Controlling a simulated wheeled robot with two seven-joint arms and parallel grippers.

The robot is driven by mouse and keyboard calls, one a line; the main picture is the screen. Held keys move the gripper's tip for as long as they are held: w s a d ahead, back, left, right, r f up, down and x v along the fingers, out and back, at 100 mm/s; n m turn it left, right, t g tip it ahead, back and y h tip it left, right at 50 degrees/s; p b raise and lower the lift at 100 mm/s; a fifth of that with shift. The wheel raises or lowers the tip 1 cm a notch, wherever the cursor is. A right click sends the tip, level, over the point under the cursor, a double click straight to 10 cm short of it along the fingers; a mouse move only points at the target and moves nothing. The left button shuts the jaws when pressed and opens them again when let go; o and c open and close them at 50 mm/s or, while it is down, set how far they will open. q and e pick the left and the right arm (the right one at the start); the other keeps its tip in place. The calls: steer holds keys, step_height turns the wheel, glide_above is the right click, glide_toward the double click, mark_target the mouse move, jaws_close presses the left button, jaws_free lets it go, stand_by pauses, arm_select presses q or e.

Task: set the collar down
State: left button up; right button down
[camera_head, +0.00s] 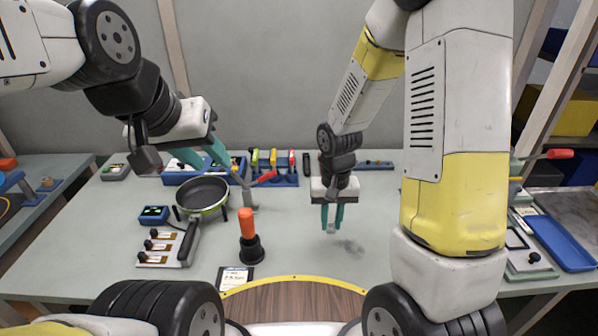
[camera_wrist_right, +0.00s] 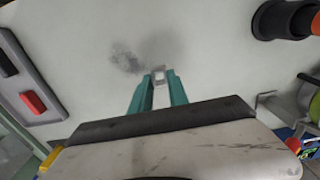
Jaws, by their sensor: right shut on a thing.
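My right gripper (camera_head: 332,227) points straight down over the middle of the table. Its teal fingers are shut on a small pale grey collar (camera_head: 331,229), which shows just below the fingertips. In the right wrist view the collar (camera_wrist_right: 158,76) is a small squarish ring between the two teal fingertips (camera_wrist_right: 158,80). A small gap seems to lie between it and the table, but I cannot tell how large. My left gripper (camera_head: 212,162) is above and behind the pan at the left, its teal fingers apart and nothing seen between them.
A dark pan (camera_head: 203,193) with a green rim stands at the left. An orange-handled tool in a black holder (camera_head: 250,250) stands front left of the right gripper. A blue tool rack (camera_head: 285,180) is behind. The table (camera_head: 300,235) around a dark smudge is clear.

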steer(key=shift+s+a, duration=0.3)
steer(key=shift+s, duration=0.2)
steer(key=shift+s+a, duration=0.25)
steer(key=shift+s, duration=0.25)
glide_above(330, 209)
steer(key=shift+f, duration=2.45)
steer(key=shift+f, duration=0.1)
steer(key=c, duration=1.3)
jaws_free()
